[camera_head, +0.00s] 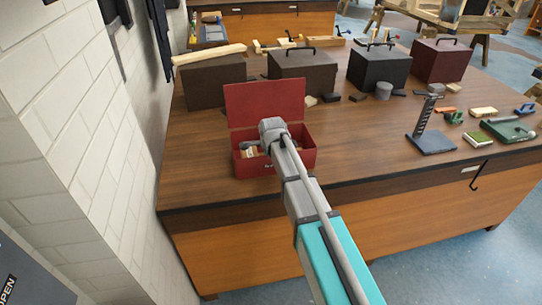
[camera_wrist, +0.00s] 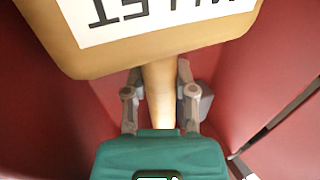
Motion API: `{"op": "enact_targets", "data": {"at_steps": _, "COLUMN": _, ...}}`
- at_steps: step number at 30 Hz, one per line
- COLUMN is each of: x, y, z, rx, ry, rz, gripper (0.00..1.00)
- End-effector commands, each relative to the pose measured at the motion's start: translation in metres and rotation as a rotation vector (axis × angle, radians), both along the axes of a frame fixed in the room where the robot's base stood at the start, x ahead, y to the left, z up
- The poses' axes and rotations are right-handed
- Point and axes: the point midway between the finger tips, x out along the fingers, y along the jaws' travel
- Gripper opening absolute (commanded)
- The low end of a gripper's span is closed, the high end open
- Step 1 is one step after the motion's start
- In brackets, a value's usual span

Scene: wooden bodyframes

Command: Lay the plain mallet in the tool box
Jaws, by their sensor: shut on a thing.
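The red tool box (camera_head: 300,160) stands on the brown workbench with its lid (camera_head: 265,103) raised at the back. My arm reaches down over it, hiding part of the inside and the gripper in the head view. In the wrist view my gripper (camera_wrist: 159,92) is shut on the handle of the wooden mallet (camera_wrist: 228,33). The mallet's tan head carries a white label with upside-down dark letters, only partly in view. Red walls of the tool box (camera_wrist: 60,110) lie on both sides of the mallet. Whether the mallet touches the floor of the box cannot be told.
Dark boxes with handles (camera_head: 303,72) stand behind the tool box, with a wooden strip (camera_head: 208,54) on the left one. A metal stand (camera_head: 430,135) and small tools are on the right. The brown bench (camera_head: 355,150) is clear just right of the tool box.

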Motion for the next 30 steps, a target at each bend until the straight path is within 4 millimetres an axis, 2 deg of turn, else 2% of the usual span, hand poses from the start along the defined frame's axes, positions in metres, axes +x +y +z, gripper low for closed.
{"op": "enact_targets", "data": {"at_steps": 4, "x": 0.0001, "y": 0.0, "z": 0.0004, "rx": 0.0, "ry": -0.001, "rz": 0.0, "gripper": 0.0}}
{"op": "enact_targets", "data": {"at_steps": 5, "x": 0.0001, "y": 0.0, "z": 0.0004, "rx": 0.0, "ry": -0.001, "rz": 0.0, "gripper": 0.41}}
{"op": "enact_targets", "data": {"at_steps": 9, "x": 0.0, "y": 0.0, "z": 0.0003, "rx": 0.0, "ry": 0.0, "rz": 0.0, "gripper": 0.67}}
{"op": "enact_targets", "data": {"at_steps": 11, "x": 0.0001, "y": 0.0, "z": 0.0003, "rx": 0.0, "ry": 0.0, "rz": 0.0, "gripper": 0.75}}
{"op": "enact_targets", "data": {"at_steps": 30, "x": 0.0, "y": -0.0002, "z": 0.0001, "rx": 0.0, "ry": 0.0, "rz": 0.0, "gripper": 0.75}}
